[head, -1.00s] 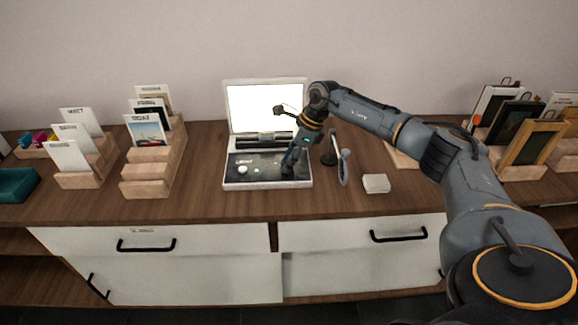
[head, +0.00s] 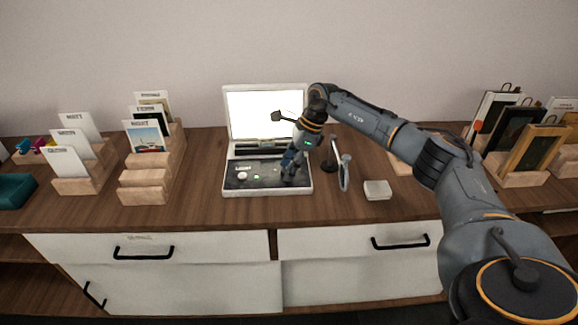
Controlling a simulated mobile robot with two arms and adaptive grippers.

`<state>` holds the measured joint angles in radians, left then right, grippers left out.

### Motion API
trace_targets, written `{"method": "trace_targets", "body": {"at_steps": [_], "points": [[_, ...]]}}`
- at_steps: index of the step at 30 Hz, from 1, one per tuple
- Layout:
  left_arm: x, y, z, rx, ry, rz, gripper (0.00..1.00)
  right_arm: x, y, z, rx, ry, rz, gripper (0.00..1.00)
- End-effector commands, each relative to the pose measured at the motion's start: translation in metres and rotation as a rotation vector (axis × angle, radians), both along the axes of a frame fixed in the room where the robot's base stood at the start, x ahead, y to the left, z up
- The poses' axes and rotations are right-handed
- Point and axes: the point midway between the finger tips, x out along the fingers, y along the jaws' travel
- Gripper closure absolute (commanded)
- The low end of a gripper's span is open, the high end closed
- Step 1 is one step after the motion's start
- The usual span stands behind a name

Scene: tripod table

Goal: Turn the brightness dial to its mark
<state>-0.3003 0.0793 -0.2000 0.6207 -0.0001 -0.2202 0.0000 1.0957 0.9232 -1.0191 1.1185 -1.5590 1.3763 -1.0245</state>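A white device (head: 228,190) with a raised, brightly lit panel (head: 264,108) stands on the wooden counter. Its dark lower control face (head: 262,181) carries a round white knob (head: 242,175) at the left and small green lights. My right gripper (head: 289,178) points down over the right part of this control face, with its fingertips at or very near the surface. It hides whatever lies under it, so I cannot see a dial or mark there. Whether its fingers are open or shut is too small to tell. My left gripper is out of view.
A round mirror-like tool on a stand (head: 345,175) and a small white block (head: 377,190) sit right of the device. Wooden card racks (head: 146,178) stand left, framed pictures (head: 535,148) right. A teal tray (head: 14,190) is at the far left. Counter in front is clear.

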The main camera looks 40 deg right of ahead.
Motion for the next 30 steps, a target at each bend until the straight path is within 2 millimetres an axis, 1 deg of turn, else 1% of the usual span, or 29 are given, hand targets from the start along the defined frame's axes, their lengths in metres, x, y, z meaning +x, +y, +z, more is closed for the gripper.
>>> {"method": "trace_targets", "body": {"at_steps": [6, 8, 11, 14, 24, 27, 30], "points": [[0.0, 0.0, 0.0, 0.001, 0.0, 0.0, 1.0, 0.0, 0.0, -0.001, 0.0, 0.002, -0.001, 0.47], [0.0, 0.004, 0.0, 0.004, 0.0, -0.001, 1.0, -0.001, 0.0, 0.0, 0.0, 0.002, -0.001, 0.47], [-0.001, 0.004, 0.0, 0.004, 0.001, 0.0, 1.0, -0.001, -0.002, 0.004, -0.001, 0.001, -0.001, 0.47], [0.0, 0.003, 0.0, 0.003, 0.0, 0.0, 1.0, -0.003, -0.007, 0.017, -0.001, -0.001, -0.002, 0.47], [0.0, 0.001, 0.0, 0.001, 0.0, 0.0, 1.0, -0.015, -0.031, 0.082, 0.0, -0.003, -0.002, 0.47], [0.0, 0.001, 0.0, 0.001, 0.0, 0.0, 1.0, -0.017, -0.036, 0.096, 0.0, -0.001, 0.0, 0.47], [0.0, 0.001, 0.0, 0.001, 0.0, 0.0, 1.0, -0.019, -0.039, 0.105, 0.0, 0.0, 0.0, 0.47]]}}
